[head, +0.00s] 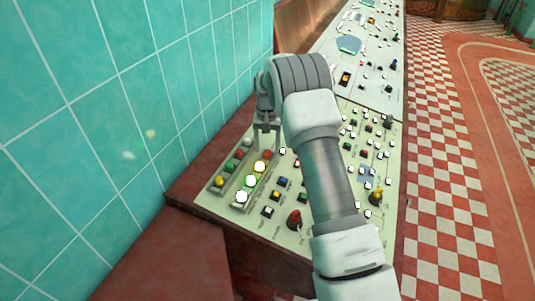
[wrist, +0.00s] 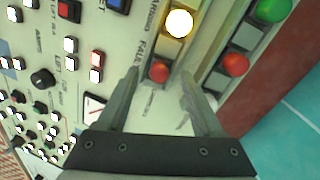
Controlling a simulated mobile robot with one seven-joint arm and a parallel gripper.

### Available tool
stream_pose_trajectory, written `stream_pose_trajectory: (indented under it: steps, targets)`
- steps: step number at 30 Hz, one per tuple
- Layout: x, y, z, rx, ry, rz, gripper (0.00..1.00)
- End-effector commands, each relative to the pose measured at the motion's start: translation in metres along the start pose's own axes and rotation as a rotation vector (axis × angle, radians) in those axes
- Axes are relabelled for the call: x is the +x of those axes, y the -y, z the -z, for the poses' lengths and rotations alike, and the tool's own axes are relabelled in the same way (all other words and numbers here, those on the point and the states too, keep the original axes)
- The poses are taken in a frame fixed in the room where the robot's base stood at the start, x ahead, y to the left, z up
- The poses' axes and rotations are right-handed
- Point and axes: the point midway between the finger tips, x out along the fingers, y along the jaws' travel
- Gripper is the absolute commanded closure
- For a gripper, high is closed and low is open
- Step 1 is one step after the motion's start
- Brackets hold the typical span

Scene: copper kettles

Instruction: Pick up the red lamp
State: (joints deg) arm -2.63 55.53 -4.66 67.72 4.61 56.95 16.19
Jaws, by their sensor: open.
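A small round red lamp (wrist: 160,71) sits at the end of a lamp row on the cream control panel (head: 330,185). In the wrist view it shows between the tips of my gripper (wrist: 160,76), one finger on each side. My gripper is open, and I see no finger touching the lamp. In the head view the lamp (head: 267,154) shows at the fingertips of my gripper (head: 266,148), which points down at the panel. A second red lamp (wrist: 235,65) sits in the neighbouring row, outside the right finger. I cannot tell which red lamp is meant.
A lit yellow-white lamp (wrist: 179,23) is beside the red lamp in its row. A green lamp (wrist: 272,10) is in the other row. A red knob (head: 294,218) stands near the panel's front. A teal tiled wall (head: 120,110) rises close on the left.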

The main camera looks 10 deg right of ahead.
Motion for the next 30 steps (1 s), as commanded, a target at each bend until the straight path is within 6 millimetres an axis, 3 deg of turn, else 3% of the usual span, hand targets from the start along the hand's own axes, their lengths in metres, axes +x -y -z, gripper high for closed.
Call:
stream_pose_trajectory:
  steps: [4, 11, 23, 30]
  targets:
    - [0.0143, -0.0007, 0.0007, 0.0, -0.001, 0.0, 0.32]
    - [0.0164, -0.0007, 0.0009, 0.0, -0.002, 0.0, 0.32]
    - [0.016, -0.0008, 0.001, 0.0, -0.002, 0.0, 1.0]
    - [0.0159, -0.0008, 0.001, 0.0, -0.002, 0.0, 1.0]
